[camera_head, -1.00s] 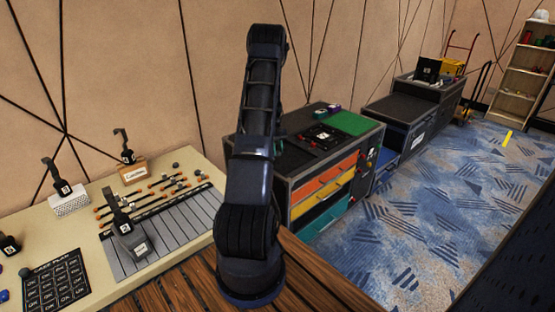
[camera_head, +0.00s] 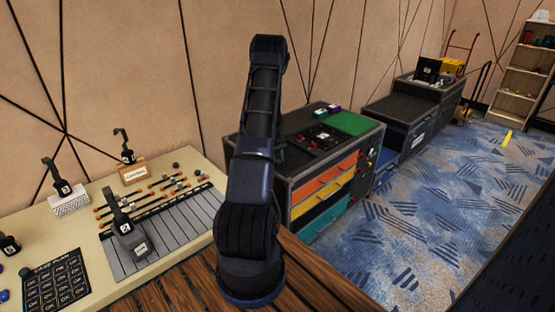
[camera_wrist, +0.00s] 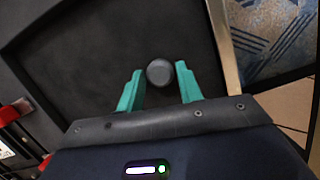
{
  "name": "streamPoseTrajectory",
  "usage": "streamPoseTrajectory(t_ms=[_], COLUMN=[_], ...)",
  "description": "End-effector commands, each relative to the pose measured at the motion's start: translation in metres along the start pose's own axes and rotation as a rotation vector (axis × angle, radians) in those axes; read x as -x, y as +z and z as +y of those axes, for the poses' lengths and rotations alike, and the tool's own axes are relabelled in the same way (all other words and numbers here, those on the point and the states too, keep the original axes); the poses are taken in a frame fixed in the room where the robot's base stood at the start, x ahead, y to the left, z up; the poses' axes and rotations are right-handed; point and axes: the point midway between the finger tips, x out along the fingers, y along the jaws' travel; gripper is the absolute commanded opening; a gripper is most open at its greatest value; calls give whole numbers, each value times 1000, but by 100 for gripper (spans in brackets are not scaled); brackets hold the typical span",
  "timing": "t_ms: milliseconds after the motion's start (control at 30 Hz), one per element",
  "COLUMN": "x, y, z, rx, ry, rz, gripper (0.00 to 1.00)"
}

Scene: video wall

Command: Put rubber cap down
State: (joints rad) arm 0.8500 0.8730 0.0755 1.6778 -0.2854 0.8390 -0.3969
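A dark grey round cap (camera_wrist: 160,73), likely the rubber cap, shows in the wrist view against a dark flat surface (camera_wrist: 95,55). It appears to lie on that surface, though its height is hard to judge. My gripper (camera_wrist: 160,68) has two teal fingers, one on each side of the cap. They stand apart, with narrow gaps between them and the cap. In the head view my arm hides most of the gripper and the cap. It reaches to the dark-topped cabinet (camera_head: 325,198) with orange, yellow and teal drawers.
A beige table (camera_head: 200,165) at left holds rods, a grey slotted mat (camera_head: 170,240), several black stands and a case plan board (camera_head: 55,282). A green mat (camera_head: 350,123) lies on the cabinet's far side. Blue carpet (camera_head: 430,225) is open at right.

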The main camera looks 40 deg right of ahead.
Motion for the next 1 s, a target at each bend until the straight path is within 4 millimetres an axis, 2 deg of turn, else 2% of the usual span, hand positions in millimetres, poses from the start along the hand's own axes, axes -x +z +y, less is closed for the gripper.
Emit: streamPoseTrajectory(t_ms=[33,67,333,467,567,1000], x=[0,0,1,8,20,100], y=[0,0,0,0,0,1], z=[0,0,0,0,0,0], rx=[0,0,0,0,0,-1], ry=[0,0,0,1,2,1], rz=[0,0,1,2,2,2], gripper=[47,51,51,51,51,51])
